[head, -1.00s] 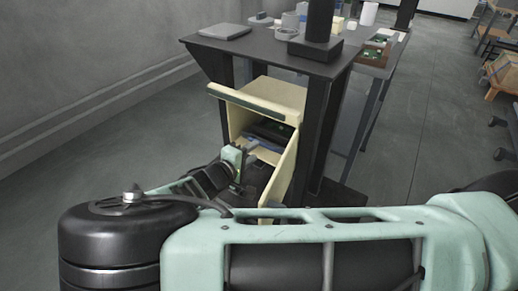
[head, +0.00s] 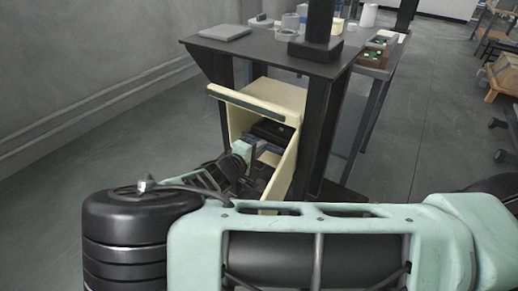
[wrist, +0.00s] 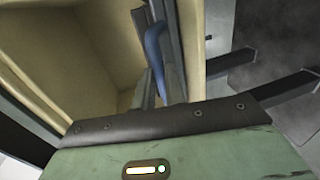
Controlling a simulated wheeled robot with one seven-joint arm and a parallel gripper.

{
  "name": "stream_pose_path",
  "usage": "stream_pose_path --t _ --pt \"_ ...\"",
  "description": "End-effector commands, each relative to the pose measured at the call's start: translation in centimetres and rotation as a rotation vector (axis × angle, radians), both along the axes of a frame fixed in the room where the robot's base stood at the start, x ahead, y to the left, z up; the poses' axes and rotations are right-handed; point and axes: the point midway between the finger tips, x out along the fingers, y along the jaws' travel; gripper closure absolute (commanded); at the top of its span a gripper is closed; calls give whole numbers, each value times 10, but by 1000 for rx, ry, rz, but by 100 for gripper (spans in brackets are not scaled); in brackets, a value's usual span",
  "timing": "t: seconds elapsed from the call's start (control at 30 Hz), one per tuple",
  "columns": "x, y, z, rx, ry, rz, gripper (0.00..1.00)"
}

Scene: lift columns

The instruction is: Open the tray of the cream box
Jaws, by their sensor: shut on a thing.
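The box's cream inner wall (wrist: 75,45) is to the left. The handle's join to the tray is hidden.
Dark table legs (head: 322,130) stand close to the right of the box. The tabletop (head: 260,50) above holds a grey flat plate (head: 225,33) and several small items. Grey floor (head: 130,150) is clear to the left.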

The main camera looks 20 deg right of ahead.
Motion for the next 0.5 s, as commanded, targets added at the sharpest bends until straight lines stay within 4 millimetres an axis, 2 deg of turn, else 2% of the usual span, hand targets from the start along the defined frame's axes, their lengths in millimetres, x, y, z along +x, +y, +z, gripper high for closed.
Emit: stream_pose_path --t 0.27,0.5 --pt "-16 23 1 3 0 3 100" --pt "-46 65 1 3 1 5 100"
